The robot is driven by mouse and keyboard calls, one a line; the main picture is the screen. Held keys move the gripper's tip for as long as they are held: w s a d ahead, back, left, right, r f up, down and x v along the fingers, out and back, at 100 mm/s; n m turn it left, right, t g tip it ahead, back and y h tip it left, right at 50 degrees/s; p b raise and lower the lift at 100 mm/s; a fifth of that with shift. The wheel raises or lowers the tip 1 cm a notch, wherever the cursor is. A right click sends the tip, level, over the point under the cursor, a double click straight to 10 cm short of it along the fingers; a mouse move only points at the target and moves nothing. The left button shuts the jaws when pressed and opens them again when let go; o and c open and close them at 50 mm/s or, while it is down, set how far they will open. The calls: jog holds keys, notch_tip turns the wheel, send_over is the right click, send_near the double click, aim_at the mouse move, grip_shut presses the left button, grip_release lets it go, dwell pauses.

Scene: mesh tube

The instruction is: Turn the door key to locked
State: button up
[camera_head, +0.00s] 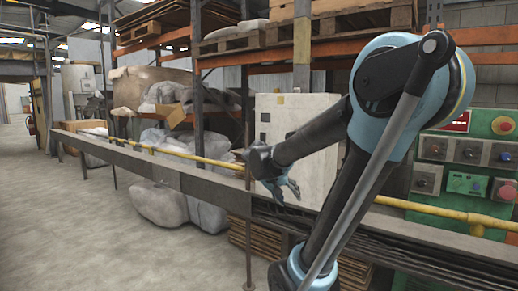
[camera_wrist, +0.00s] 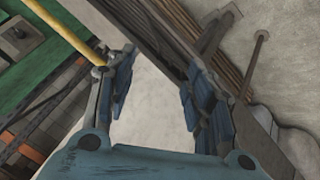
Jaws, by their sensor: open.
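No part is clearly identifiable as the door key. A control panel (camera_head: 480,210) with several round knobs or switches stands at the right edge of the head view. A dark switch (camera_head: 422,182) sits on a grey plate at its lower left, too small to tell whether it is a key. In the wrist view, a green surface with a grey plate and round knob (camera_wrist: 17,33) shows at the upper left. My gripper (camera_head: 286,190) is open and empty, left of the panel and apart from it. Its two blue fingers (camera_wrist: 160,75) stand wide apart in the wrist view.
A long grey rail (camera_head: 200,181) and a yellow pipe (camera_head: 215,162) run past my gripper. A white cabinet (camera_head: 320,112) stands behind it. Racks with pallets (camera_head: 235,43) and wrapped bundles (camera_head: 158,202) are further back. The floor (camera_head: 60,230) at left is clear.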

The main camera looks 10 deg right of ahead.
jog(key=w+a+r+m+t+h, duration=0.1)
jog(key=w+a+r+t+h, duration=0.2)
jog(key=w, duration=0.5)
jog(key=w+a+r+m+t+h, duration=0.1)
jog(key=w+a+r, duration=0.2)
jog(key=w+r, duration=0.35)
jog(key=w+a+r+m+t+h, duration=0.2)
jog(key=w+a+r+t, duration=0.15)
jog(key=w+a, duration=0.85)
jog(key=shift+t, duration=0.45)
jog(key=x, duration=1.7)
jog(key=shift+d+f, duration=0.3)
jog(key=shift+f, duration=0.1)
jog(key=shift+c, duration=0.3)
jog(key=c, duration=1)
